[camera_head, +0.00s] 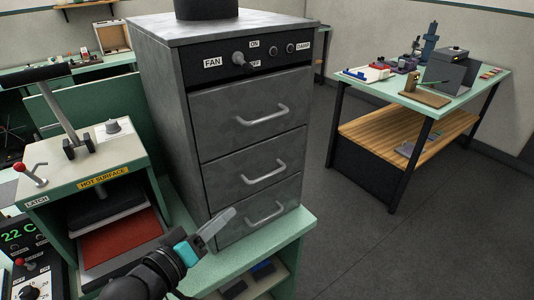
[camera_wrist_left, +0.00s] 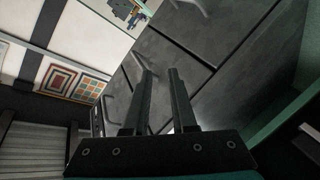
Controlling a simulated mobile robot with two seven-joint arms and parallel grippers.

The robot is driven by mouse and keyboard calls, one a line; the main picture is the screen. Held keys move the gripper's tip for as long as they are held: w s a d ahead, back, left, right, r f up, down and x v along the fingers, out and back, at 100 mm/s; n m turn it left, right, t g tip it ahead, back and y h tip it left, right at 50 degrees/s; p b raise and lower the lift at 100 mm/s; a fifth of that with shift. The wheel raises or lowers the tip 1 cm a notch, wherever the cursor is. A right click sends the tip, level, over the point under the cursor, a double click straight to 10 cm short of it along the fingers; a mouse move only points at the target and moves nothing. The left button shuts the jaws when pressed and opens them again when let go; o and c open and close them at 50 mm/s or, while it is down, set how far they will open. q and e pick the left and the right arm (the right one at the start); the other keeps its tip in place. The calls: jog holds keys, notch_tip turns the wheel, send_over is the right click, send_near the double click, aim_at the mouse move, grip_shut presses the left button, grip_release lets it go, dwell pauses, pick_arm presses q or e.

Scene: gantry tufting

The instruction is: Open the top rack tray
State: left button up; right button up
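The grey metal cabinet (camera_head: 170,110) has three stacked tray fronts, all shut flush. The top tray front (camera_head: 225,105) carries a bar handle (camera_head: 263,116). The middle handle (camera_head: 264,173) and bottom handle (camera_head: 264,214) are below it. My left gripper (camera_head: 228,220) is in front of the cabinet's lower left corner, well below the top handle, holding nothing. The left wrist view shows its two fingers (camera_wrist_left: 160,72) apart with an empty gap, tilted tray fronts (camera_wrist_left: 200,50) beyond them. My right gripper is not in view.
The cabinet stands on a green bench (camera_head: 285,235). A heated press labelled "HOT SURFACE" (camera_head: 100,182) stands close on the left. A control panel with a fan knob (camera_head: 238,58) is above the top tray. Open floor (camera_head: 350,240) lies to the right, before another table (camera_head: 430,110).

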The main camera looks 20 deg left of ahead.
aim_at(267, 118)
pick_arm(q)
notch_tip(267, 118, up, 13)
jog(key=s+d+n+t+h, duration=0.1)
jog(key=n+t+h, duration=0.1)
jog(key=t+h, duration=0.15)
jog(key=shift+y, duration=0.35)
jog(key=p+x, duration=0.1)
jog(key=x, duration=0.9)
jog(key=p+x, duration=0.1)
jog(key=x, duration=0.4)
jog(key=shift+r+p, duration=0.3)
jog(key=shift+r, duration=0.05)
grip_shut()
